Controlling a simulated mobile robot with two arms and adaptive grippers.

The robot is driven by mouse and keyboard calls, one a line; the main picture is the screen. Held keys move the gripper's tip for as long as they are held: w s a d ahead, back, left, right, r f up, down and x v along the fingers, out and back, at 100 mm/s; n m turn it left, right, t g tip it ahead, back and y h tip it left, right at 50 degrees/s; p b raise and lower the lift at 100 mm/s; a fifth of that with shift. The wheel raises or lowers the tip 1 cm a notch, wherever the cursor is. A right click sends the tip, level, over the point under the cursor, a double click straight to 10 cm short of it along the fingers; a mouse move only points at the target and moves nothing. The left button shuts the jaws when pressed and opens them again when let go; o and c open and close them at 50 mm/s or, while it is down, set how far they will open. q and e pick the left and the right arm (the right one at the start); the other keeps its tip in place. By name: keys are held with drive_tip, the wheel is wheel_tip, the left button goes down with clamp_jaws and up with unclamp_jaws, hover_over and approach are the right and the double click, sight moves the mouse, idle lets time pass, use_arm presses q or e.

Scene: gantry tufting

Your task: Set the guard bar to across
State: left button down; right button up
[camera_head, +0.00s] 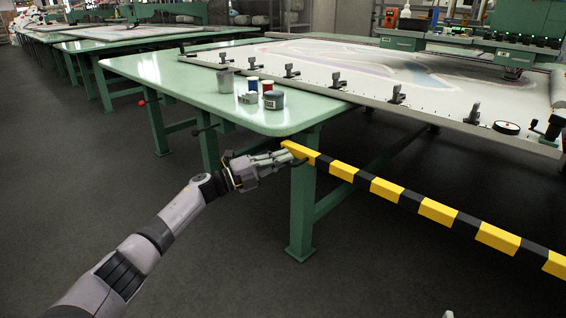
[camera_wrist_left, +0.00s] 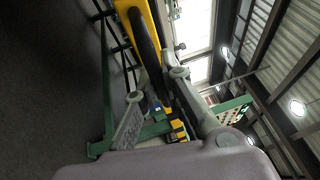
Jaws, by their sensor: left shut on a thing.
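The guard bar (camera_head: 437,211) is a long yellow and black striped bar. In the head view it runs from the middle of the picture down to the right edge, in front of the green table. My left gripper (camera_head: 287,157) is at the bar's left end and is shut on it. In the left wrist view the bar (camera_wrist_left: 146,50) shows large and close, passing by the fingers of my left gripper (camera_wrist_left: 155,100). The bar's right end is outside the head view. My right gripper is not clearly seen.
A green table (camera_head: 170,77) stands behind the bar, with a grey cup (camera_head: 226,81), small spools and tins near its corner. A frame with stretched cloth (camera_head: 335,62) and clamps lies on it. A table leg (camera_head: 302,200) stands just behind the bar's left end.

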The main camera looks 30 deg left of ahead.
use_arm(q)
drive_tip(key=shift+a, duration=0.25)
drive_tip(key=c, duration=1.9)
unclamp_jaws()
drive_tip(key=shift+w+a+f, duration=0.1)
drive_tip(key=shift+a, duration=0.05)
drive_tip(key=shift+o, duration=1.1)
drive_tip(key=v, duration=1.2)
